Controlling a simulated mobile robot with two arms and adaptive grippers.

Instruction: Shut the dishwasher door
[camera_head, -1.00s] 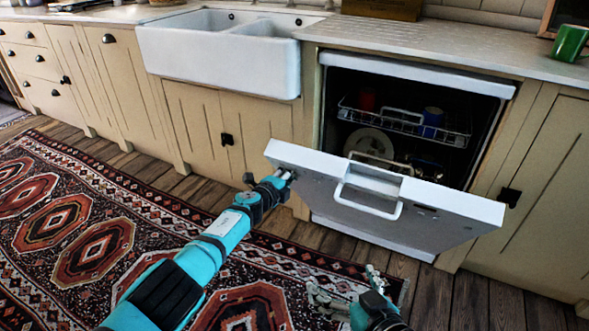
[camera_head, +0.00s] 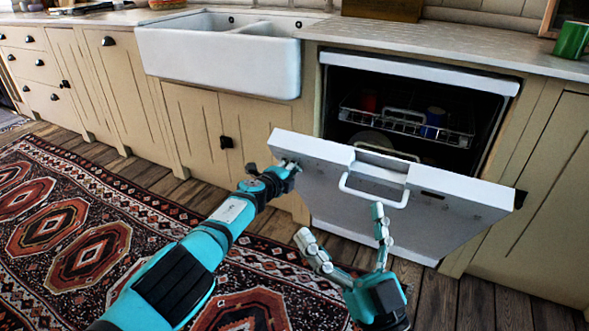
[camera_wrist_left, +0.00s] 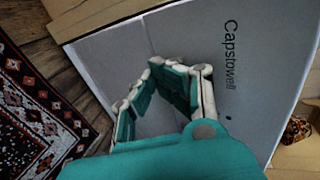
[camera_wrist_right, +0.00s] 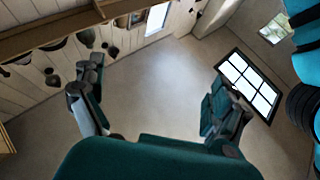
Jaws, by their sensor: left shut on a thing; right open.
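The dishwasher door (camera_head: 440,212) is a white panel hanging partly open, tilted outward below the dark opening. A white bar handle (camera_head: 372,196) is on its front. My right gripper (camera_head: 343,228) is open and empty, in front of and below the handle. Its spread fingers also show in the right wrist view (camera_wrist_right: 155,105).
Inside the dishwasher is a rack (camera_head: 405,122) with a blue cup (camera_head: 432,122) and a red item. A white sink (camera_head: 220,55) and cream cupboards stand left. A green mug (camera_head: 571,40) is on the counter. A patterned rug (camera_head: 60,220) covers the floor at left.

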